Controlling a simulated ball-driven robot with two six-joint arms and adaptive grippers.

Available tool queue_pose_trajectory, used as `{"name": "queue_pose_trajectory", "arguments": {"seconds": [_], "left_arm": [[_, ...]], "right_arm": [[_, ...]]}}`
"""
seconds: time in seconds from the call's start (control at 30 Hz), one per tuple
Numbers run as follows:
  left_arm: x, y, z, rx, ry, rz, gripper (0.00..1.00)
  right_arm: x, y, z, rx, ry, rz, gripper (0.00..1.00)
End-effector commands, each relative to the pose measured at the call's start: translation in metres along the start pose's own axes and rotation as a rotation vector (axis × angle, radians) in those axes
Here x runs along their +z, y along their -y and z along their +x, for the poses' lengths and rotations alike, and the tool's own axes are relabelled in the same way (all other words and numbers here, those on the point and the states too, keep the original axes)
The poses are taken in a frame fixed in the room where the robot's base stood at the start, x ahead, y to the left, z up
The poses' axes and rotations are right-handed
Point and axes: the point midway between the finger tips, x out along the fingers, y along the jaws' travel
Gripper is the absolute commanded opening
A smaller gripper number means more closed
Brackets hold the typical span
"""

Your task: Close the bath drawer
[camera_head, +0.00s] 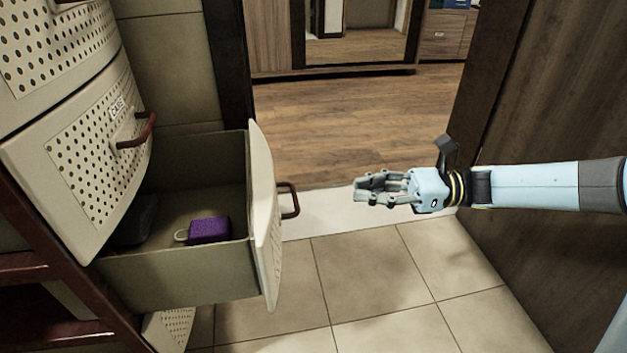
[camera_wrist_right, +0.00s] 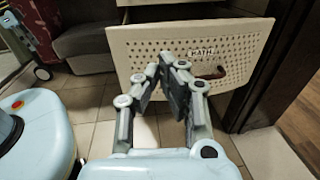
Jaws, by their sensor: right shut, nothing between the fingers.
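The bath drawer (camera_head: 262,215) stands pulled out at the left in the head view, its cream front facing right with a brown handle (camera_head: 289,200). In the right wrist view its perforated front (camera_wrist_right: 150,38) carries a label that seems to read BATH. My right gripper (camera_head: 362,188) is shut and empty, to the right of the handle and apart from it in the head view. In the right wrist view my fingers (camera_wrist_right: 168,68) overlap the drawer front. My left gripper is not in view.
A purple item (camera_head: 209,231) and a dark item (camera_head: 135,222) lie inside the drawer. Another perforated drawer (camera_head: 85,160) with a label and handle sits above it. A wooden panel (camera_head: 560,110) rises at the right. Tiled floor (camera_head: 370,270) lies open below my gripper.

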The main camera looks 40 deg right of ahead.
Motion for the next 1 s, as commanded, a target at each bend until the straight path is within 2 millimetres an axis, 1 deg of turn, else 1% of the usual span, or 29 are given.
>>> {"name": "queue_pose_trajectory", "arguments": {"seconds": [0.17,0.4,0.5,0.6,0.7,0.77,1.0], "left_arm": [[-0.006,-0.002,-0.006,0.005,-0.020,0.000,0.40],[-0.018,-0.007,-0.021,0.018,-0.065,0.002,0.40],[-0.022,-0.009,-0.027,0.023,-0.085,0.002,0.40],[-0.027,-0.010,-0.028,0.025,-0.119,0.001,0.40],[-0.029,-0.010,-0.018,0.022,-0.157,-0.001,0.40],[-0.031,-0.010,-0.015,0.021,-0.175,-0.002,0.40],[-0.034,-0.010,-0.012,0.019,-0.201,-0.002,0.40]], "right_arm": [[0.001,0.000,0.028,0.000,0.006,-0.001,0.00],[-0.001,-0.001,0.081,-0.001,0.006,0.001,0.00],[-0.001,0.000,0.101,-0.002,0.004,0.001,0.00],[-0.001,0.000,0.117,-0.002,0.003,0.002,0.00],[0.000,0.000,0.126,-0.001,0.003,0.003,0.00],[0.000,0.000,0.130,-0.002,0.003,0.003,0.00],[0.002,0.000,0.135,-0.002,0.002,0.001,0.00]]}}
